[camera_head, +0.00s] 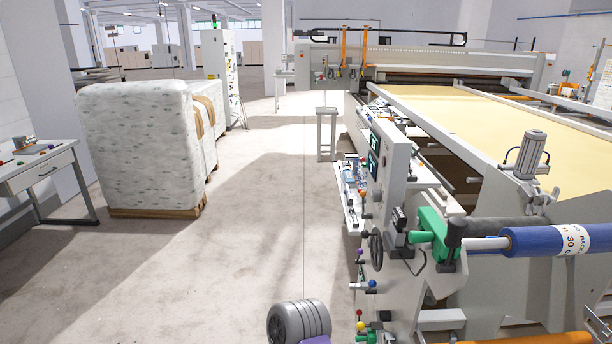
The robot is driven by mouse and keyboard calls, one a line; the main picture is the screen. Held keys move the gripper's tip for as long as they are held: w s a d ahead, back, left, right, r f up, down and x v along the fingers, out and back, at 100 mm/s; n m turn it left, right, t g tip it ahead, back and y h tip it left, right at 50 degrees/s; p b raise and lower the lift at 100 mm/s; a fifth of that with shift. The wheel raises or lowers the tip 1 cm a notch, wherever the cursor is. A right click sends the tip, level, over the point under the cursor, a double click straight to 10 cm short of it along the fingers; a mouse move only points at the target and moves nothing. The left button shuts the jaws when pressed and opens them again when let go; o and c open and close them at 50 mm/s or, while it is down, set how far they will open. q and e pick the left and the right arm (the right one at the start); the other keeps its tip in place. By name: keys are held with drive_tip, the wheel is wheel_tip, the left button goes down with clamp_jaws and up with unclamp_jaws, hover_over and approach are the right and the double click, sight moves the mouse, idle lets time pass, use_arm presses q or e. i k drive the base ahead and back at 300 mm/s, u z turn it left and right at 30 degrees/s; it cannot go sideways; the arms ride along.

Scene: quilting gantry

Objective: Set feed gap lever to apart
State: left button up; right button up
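The quilting gantry's near end has a grey upright control panel (392,170) on the right of the camera_head view. A green clamp-like part (431,236) sits beside the panel at the end of a roller. Neither of my grippers is in view.
A blue roll (558,240) juts out at the right. A grey ribbed cylinder (299,321) stands at the bottom. A wrapped pallet (135,140) and a side table (35,175) stand left. A stool (326,122) is farther back. The floor (220,240) between is clear.

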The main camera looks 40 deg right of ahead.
sight(372, 284)
drive_tip(key=u, duration=0.1)
drive_tip(key=i, duration=0.75)
drive_tip(key=z, duration=1.1)
drive_tip(key=i, duration=1.2)
drive_tip(key=z, duration=1.55)
drive_tip(key=i, duration=0.3)
drive_tip(key=z, duration=0.35)
